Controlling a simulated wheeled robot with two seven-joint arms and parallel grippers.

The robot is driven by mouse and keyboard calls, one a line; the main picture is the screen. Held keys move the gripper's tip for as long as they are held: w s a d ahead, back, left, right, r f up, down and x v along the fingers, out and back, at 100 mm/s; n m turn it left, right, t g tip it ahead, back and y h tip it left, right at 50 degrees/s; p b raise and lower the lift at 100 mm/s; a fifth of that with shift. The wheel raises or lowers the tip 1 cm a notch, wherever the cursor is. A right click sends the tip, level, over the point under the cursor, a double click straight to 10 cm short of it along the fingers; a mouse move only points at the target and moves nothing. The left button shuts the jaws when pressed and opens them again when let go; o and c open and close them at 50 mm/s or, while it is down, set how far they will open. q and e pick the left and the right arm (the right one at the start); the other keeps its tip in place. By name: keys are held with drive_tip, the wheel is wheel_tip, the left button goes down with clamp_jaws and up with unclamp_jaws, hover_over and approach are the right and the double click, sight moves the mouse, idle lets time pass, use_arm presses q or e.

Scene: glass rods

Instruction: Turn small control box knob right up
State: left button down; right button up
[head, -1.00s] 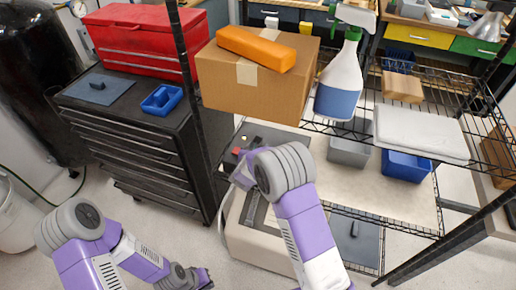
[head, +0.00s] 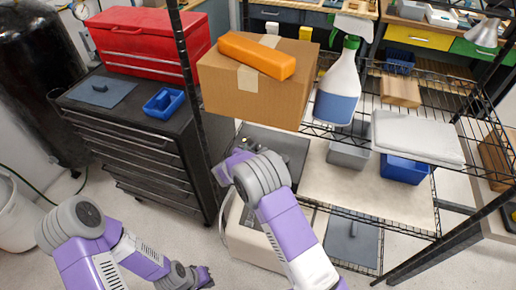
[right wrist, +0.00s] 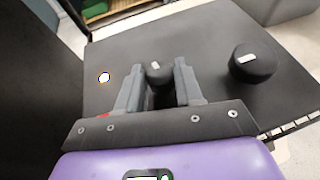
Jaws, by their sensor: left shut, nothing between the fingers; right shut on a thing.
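The dark control box (head: 290,146) stands on the wire rack behind my right arm in the head view. The right wrist view shows its dark top (right wrist: 215,105) close up. A small black knob (right wrist: 158,72) with a white mark sits between the fingers of my right gripper (right wrist: 158,78), which is shut on it. A larger black knob (right wrist: 252,66) with a white mark is to the right. A small lit white indicator (right wrist: 104,77) is to the left. My left gripper (head: 205,276) is low in the head view, shut and empty.
A cardboard box (head: 250,95) with an orange case (head: 256,55) and a spray bottle (head: 338,88) stand on the upper shelf. A black rack post (head: 193,100) rises left of the control box. A tool cabinet (head: 140,150) stands further left.

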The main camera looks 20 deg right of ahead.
drive_tip(key=shift+w+a+m+g+h, duration=0.1)
drive_tip(key=shift+m+g+h, duration=0.3)
drive_tip(key=shift+m+h, duration=0.1)
drive_tip(key=shift+w+m+g+h, duration=0.1)
drive_tip(key=shift+m+g+h, duration=0.4)
drive_tip(key=shift+m+g, duration=0.3)
drive_tip(key=shift+w+m+g+h+b, duration=0.1)
drive_tip(key=shift+m+g+h+b, duration=0.4)
drive_tip(key=shift+m+g+b, duration=0.65)
drive_tip(key=shift+m+g, duration=0.35)
drive_tip(key=shift+g, duration=0.1)
drive_tip(key=o, duration=1)
drive_tip(key=shift+o, duration=0.2)
wheel_tip(320, 180, up, 10)
drive_tip(key=p, duration=0.3)
